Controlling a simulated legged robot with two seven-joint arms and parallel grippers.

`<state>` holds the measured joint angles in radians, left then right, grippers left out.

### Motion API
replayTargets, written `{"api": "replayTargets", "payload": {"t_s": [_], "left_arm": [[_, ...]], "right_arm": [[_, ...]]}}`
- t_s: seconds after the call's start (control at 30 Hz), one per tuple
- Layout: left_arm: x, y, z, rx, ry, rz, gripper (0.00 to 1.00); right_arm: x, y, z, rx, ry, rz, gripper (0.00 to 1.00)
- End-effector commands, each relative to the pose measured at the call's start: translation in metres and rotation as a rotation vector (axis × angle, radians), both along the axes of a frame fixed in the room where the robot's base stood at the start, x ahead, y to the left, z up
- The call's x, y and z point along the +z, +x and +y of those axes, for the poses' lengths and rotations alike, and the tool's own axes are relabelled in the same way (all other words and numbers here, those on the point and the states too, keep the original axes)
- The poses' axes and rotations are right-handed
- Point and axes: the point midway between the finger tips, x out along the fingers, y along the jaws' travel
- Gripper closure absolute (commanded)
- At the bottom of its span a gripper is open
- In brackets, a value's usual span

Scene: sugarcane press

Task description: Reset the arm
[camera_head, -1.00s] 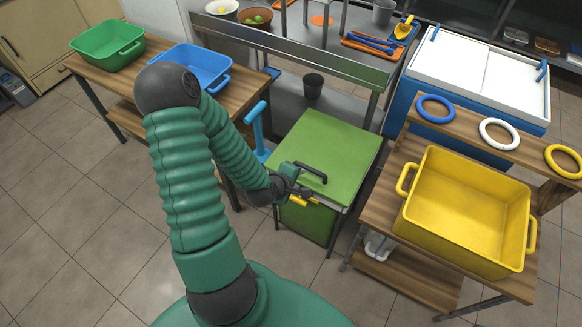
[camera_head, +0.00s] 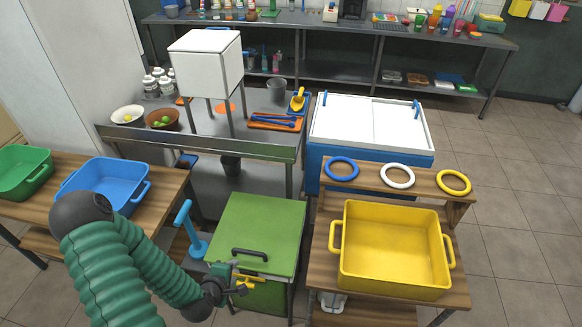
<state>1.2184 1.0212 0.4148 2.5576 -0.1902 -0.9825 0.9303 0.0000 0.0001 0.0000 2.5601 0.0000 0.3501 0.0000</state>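My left arm (camera_head: 120,265), green and ribbed with dark joints, reaches in from the lower left. Its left gripper (camera_head: 237,279) is at the front of a green-topped cabinet (camera_head: 260,225), below the dark handle (camera_head: 250,254) on its lid. A small yellow part (camera_head: 247,280) shows right at the fingers. I cannot tell whether the fingers hold it or are only in front of it. The finger gap is too small to judge. My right arm and gripper are not in view.
A wooden table with a yellow bin (camera_head: 393,250) stands right of the cabinet. A blue bin (camera_head: 105,183) and a green bin (camera_head: 22,172) stand on a table at left. A light blue upright handle (camera_head: 188,228) stands close to my arm. Tiled floor (camera_head: 520,225) is open at right.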

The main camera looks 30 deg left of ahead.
Motion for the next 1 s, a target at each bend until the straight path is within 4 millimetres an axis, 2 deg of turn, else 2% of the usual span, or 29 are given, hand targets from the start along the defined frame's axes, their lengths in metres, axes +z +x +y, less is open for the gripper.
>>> {"api": "replayTargets", "payload": {"t_s": [0.07,0.13,0.23,0.37,0.4,0.5,0.6,0.7,1.0], "left_arm": [[0.002,0.002,-0.005,-0.056,0.023,0.026,0.62],[0.006,0.006,-0.016,-0.194,0.084,0.094,0.62],[0.022,0.013,-0.043,-0.525,0.239,0.250,0.62],[0.067,0.017,-0.088,-0.994,0.465,0.437,0.62],[0.083,0.015,-0.104,-1.123,0.524,0.475,0.62],[0.121,0.005,-0.142,-1.395,0.631,0.529,0.62],[0.146,-0.008,-0.169,-1.579,0.685,0.544,0.62],[0.157,-0.017,-0.181,-1.668,0.703,0.549,0.62],[0.158,-0.018,-0.182,-1.683,0.703,0.552,0.62]], "right_arm": [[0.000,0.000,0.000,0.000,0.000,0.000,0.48],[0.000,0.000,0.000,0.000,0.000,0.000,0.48],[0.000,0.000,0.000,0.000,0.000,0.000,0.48],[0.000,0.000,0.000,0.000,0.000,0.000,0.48],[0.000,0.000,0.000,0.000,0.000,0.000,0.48],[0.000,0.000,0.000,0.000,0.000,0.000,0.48],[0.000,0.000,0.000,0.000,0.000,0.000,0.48],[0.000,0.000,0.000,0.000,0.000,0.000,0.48],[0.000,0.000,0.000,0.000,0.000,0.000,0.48]]}}
